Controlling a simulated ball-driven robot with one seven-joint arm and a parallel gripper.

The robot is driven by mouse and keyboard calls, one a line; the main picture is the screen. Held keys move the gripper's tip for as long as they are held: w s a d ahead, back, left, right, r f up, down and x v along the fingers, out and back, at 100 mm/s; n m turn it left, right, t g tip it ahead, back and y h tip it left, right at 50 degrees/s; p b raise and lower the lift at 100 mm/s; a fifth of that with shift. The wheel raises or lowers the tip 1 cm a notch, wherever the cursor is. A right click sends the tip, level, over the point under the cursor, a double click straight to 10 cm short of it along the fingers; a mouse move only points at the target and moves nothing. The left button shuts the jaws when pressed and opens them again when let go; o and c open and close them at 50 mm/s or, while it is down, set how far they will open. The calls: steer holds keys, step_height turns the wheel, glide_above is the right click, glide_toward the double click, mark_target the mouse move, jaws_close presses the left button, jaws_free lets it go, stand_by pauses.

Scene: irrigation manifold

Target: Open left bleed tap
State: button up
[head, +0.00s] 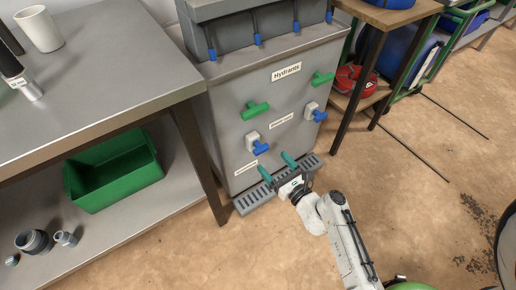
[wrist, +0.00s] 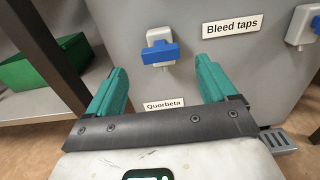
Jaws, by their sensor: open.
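The left bleed tap is a blue lever on a pale square mount, low on the front of the grey cabinet (head: 232,113). It shows in the head view (head: 261,148) and in the wrist view (wrist: 159,54), with its lever lying roughly level. My gripper (head: 277,166) is open and empty, its two teal fingers apart. In the wrist view my gripper (wrist: 160,72) points at the cabinet front, with the tap showing between and slightly above the fingertips. The fingers appear apart from the tap. A "Quorbeta" label (wrist: 165,104) sits below it.
A second blue tap (head: 318,114) is to the right, beyond the "Bleed taps" label (wrist: 232,27). Green hydrant handles (head: 255,110) (head: 322,78) are higher up. A grey drain grate (head: 255,199) lies at the cabinet's foot. A steel bench (head: 95,75) stands at left.

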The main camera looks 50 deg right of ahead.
mark_target(263, 151)
steer(key=b+x, duration=0.1)
steer(key=x, duration=0.7)
steer(key=shift+c, duration=0.4)
steer(key=shift+f, duration=0.1)
steer(key=c, duration=0.9)
